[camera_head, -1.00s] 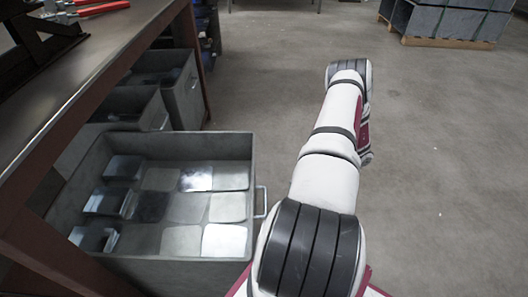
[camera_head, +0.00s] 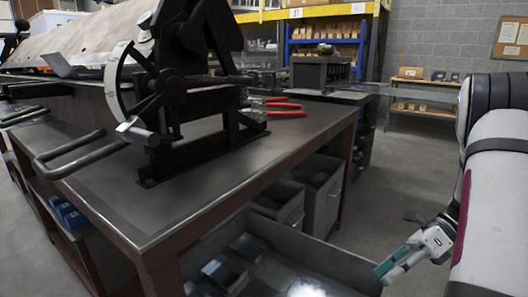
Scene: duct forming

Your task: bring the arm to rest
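My arm (camera_head: 495,180) rises large at the right edge, white with dark joint bands and a dark red strip. My gripper (camera_head: 392,266) shows low at the right, beyond the arm's near link. Its small fingers, one with a teal face, point down and left, close to the right end of the grey bin (camera_head: 345,262) in the picture. I see nothing held in it. Its fingers are too small to tell whether they are apart, and I cannot tell whether it touches the bin.
A dark metal workbench (camera_head: 225,185) fills the left and middle, bearing a black lever machine (camera_head: 180,85) and red-handled tools (camera_head: 285,113). More grey bins (camera_head: 320,190) stand under it. Shelves (camera_head: 325,45) line the back. Floor (camera_head: 400,170) between bench and arm is clear.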

